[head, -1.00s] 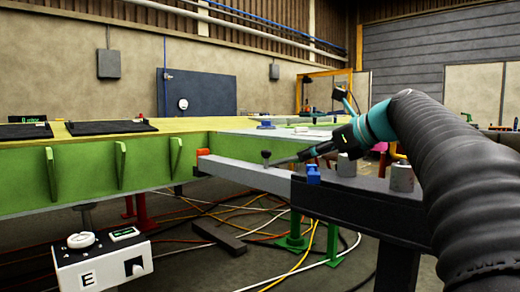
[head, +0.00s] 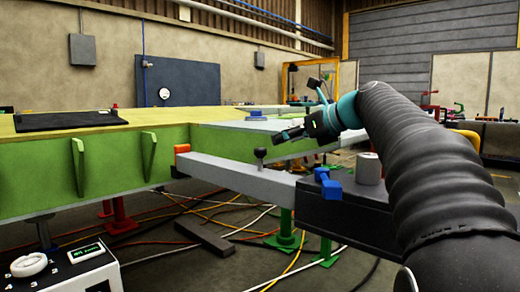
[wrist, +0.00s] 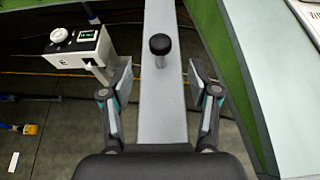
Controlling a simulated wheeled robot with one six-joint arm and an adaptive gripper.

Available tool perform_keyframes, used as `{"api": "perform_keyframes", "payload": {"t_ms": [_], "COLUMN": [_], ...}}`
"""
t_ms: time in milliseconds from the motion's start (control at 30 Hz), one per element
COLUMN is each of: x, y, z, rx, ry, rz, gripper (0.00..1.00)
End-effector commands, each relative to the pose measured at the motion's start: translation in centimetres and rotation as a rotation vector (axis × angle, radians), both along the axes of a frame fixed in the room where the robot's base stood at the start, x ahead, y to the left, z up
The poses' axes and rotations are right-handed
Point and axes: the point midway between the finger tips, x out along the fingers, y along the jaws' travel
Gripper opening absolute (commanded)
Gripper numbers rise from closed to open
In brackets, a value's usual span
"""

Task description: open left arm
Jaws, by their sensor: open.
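The left arm, a grey bar (head: 225,176), runs from a dark stand (head: 345,212) with a blue clamp (head: 328,184) to an orange-red tip (head: 182,149) at the green jig (head: 105,165). A black knob (head: 260,154) stands upright on the bar. My gripper (head: 285,135) is open and empty, just above and beyond the knob in the head view. In the wrist view my open fingers (wrist: 160,82) lie on either side of the bar (wrist: 160,105) in the picture, with the knob (wrist: 160,44) ahead between them. I see no contact with the knob.
A white control box with a dial (head: 65,272) stands at lower left; it also shows in the wrist view (wrist: 80,48). Cables and a dark beam (head: 205,236) lie on the floor below the bar. A grey cylinder (head: 368,169) stands on the dark stand.

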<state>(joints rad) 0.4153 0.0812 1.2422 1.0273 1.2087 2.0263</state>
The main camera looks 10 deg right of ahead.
Motion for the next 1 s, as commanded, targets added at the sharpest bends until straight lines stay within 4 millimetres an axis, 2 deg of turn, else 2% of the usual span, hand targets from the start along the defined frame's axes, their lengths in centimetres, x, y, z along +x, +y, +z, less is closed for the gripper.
{"api": "perform_keyframes", "payload": {"t_ms": [300, 500, 700, 1000], "x": [4.5, 6.6, 7.6, 7.7], "y": [3.2, 4.6, 5.2, 5.3], "z": [-2.4, -3.4, -3.9, -4.0], "rx": [0.000, 0.000, -0.001, -0.001], "ry": [0.002, 0.001, 0.000, 0.000], "rz": [0.001, -0.002, -0.004, -0.004], "gripper": [0.61, 0.61, 0.61, 0.61]}}
